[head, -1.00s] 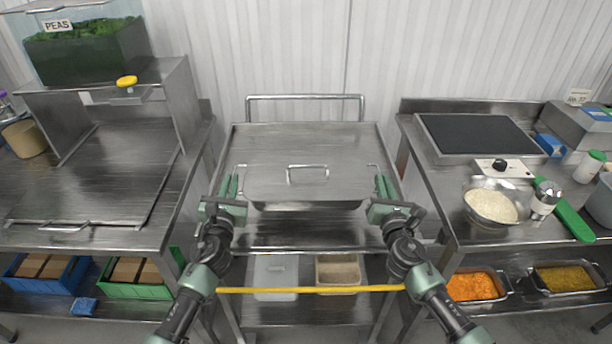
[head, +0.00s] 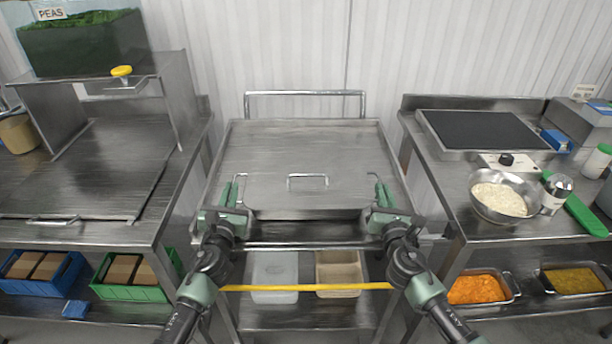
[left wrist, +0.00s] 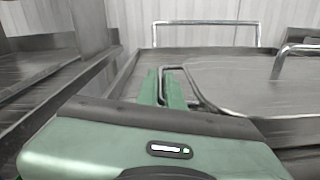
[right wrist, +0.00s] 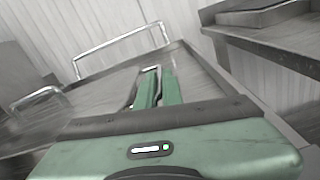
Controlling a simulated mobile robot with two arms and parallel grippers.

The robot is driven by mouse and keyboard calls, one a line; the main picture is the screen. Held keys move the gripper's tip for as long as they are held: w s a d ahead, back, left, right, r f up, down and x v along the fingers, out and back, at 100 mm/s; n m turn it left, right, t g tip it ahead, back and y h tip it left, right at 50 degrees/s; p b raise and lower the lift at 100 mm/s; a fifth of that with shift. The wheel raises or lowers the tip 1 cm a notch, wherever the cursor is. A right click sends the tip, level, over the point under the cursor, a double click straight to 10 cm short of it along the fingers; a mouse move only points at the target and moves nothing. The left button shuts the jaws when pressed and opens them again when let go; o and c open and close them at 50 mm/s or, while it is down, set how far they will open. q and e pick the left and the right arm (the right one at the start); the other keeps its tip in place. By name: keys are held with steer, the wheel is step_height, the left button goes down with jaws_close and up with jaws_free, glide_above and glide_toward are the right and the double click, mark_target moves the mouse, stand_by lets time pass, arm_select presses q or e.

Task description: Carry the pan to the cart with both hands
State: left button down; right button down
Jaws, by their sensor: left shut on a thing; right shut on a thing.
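The lidded steel pan (head: 270,197) is at the front part of the steel cart (head: 300,133), over its top. The lid's handle (head: 308,182) stands at the middle. My left gripper (head: 230,194) is shut on the pan's left handle, which shows in the left wrist view (left wrist: 176,72). My right gripper (head: 383,194) is shut on the right handle, which shows in the right wrist view (right wrist: 151,75). I cannot tell whether the pan's base touches the cart top.
A left counter (head: 100,230) and a right counter (head: 470,228) flank the cart closely. A rice bowl (head: 500,198) stands on the right counter. A yellow bar (head: 306,287) crosses low in front of the cart's lower shelf. The cart's rear top is clear.

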arm_select(q)
steer(key=c, duration=2)
jaws_free()
steer(key=shift+f, duration=0.35)
arm_select(e)
steer(key=c, duration=2)
jaws_free()
steer(key=shift+f, duration=0.35)
arm_select(q)
steer(key=o, duration=0.4)
steer(key=shift+r, duration=0.15)
arm_select(e)
steer(key=o, duration=0.4)
steer(key=shift+r, duration=0.15)
arm_select(q)
steer(key=shift+o, duration=0.2)
steer(key=shift+s+r, duration=0.1)
steer(key=shift+s, duration=0.05)
arm_select(e)
steer(key=shift+o, duration=0.2)
steer(key=shift+s+r, duration=0.1)
steer(key=shift+s, duration=0.05)
